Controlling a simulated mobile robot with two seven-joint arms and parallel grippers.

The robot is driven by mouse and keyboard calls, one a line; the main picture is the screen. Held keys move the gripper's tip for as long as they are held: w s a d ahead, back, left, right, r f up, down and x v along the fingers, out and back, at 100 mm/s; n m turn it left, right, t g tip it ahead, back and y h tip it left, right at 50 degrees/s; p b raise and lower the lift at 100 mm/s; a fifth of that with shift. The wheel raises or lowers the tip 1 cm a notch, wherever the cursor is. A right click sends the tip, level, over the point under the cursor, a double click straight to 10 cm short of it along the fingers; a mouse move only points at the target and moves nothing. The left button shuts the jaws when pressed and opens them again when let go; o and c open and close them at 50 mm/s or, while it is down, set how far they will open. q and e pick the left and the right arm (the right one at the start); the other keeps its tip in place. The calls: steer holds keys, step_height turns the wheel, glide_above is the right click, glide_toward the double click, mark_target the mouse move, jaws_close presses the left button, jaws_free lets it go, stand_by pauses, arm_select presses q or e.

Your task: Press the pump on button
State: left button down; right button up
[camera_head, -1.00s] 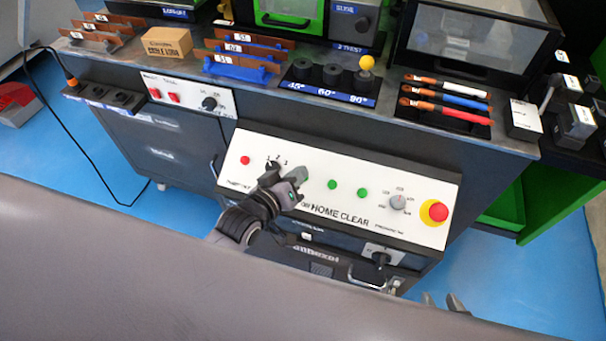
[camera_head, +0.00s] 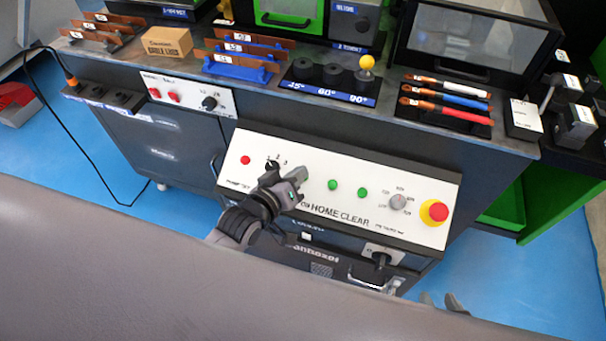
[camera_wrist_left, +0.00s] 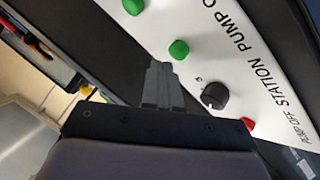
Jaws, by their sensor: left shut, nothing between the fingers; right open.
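The white control panel (camera_head: 300,220) carries a row of buttons and knobs. In the left wrist view, the green pump on button (camera_wrist_left: 179,49) sits between the dark station knob (camera_wrist_left: 214,95) and another green button (camera_wrist_left: 133,6). In the head view my left gripper covers the pump on button. My left gripper (camera_head: 299,179) is shut and empty over that part of the panel. In the left wrist view its fingertips (camera_wrist_left: 157,64) show just left of and below the green button; I cannot tell whether they touch. My right gripper (camera_head: 440,299) is open and empty at the lower right.
The red pump off button (camera_head: 245,160) is at the panel's left. Two green buttons (camera_head: 332,184), a grey pressure knob (camera_head: 398,202) and a red emergency stop (camera_head: 434,211) are to the right. Tools and a cardboard box (camera_head: 167,42) stand on the bench behind.

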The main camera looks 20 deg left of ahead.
arm_select(q)
steer(key=shift+w+f, duration=0.15)
steer(key=shift+f, duration=0.05)
steer(key=shift+w+f+b, duration=0.25)
steer(key=shift+f+b, duration=0.15)
steer(key=shift+f, duration=0.1)
stand_by(0.7)
steer(key=shift+r, duration=0.1)
steer(key=shift+s+r+p, duration=0.5)
steer(key=shift+r+p, duration=0.25)
steer(key=shift+p, duration=0.45)
steer(key=r+p, duration=0.1)
steer(key=p, duration=0.1)
steer(key=s+r+p, duration=0.1)
steer(key=r+p, duration=0.1)
steer(key=s+r+p, duration=0.1)
steer(key=shift+s+r+p, duration=0.1)
steer(key=shift+r+p, duration=0.15)
steer(key=shift+p, duration=0.15)
